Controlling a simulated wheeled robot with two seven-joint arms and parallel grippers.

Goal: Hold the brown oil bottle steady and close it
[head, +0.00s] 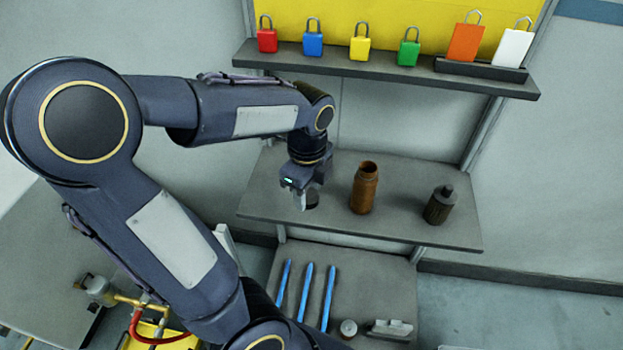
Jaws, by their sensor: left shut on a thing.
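The brown oil bottle (363,190) stands upright on the middle grey shelf, and its open mouth shows at the top with no cap on it. My left gripper (304,199) is to the left of the bottle, pointing down, and apart from it. It is shut on a small dark round thing (313,200), which looks like a cap and is partly hidden by the fingers. From this view I cannot tell how far it is above the shelf. My right gripper is not in view.
A dark capped bottle (439,206) stands to the right on the same shelf (400,230). The upper shelf (390,69) holds coloured padlocks and an orange tag (466,42) and a white tag (513,48). Blue rods (305,292) lie on the lower surface.

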